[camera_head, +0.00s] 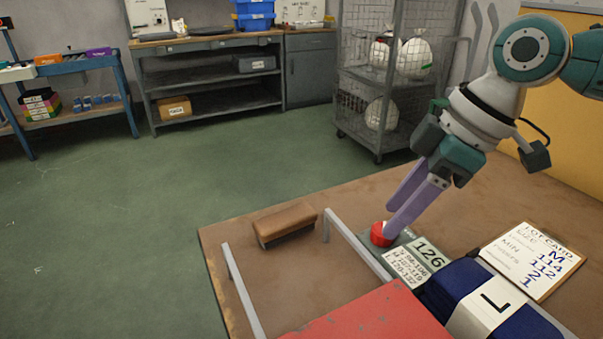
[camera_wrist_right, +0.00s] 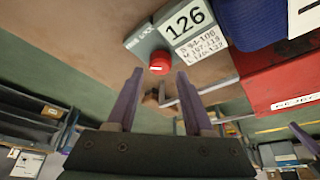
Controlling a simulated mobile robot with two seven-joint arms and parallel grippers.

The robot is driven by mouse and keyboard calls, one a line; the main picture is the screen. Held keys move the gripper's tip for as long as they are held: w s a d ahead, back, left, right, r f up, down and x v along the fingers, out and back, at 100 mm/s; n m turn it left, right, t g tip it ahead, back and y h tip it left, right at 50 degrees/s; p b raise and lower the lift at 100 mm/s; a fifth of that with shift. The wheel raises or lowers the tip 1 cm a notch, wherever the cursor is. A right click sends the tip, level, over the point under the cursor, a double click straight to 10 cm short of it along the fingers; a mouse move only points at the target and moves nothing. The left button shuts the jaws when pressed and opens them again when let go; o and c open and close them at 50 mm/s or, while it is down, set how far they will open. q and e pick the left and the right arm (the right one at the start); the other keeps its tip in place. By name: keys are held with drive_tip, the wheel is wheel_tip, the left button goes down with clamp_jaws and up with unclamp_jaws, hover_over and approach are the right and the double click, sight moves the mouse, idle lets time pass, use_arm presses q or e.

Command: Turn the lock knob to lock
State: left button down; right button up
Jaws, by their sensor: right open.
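The round red lock knob (camera_head: 380,236) sits at the end of a grey unit (camera_head: 408,240) marked 126, with a pale mark on its top. My right gripper (camera_head: 391,220) has two purple fingers, spread apart and empty. In the head view, one fingertip overlaps the knob's edge; I cannot tell whether it touches. In the right wrist view, the knob (camera_wrist_right: 160,63) shows beyond the fingertips (camera_wrist_right: 162,80), roughly centred between them.
A red board (camera_head: 370,318), a folded blue item with a white L band (camera_head: 490,300) and a lot card (camera_head: 532,258) lie near the knob. Grey rails (camera_head: 357,243) and a brown block (camera_head: 285,224) stand to its left.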

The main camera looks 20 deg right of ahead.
drive_tip(key=shift+x, duration=1.45)
clamp_jaws()
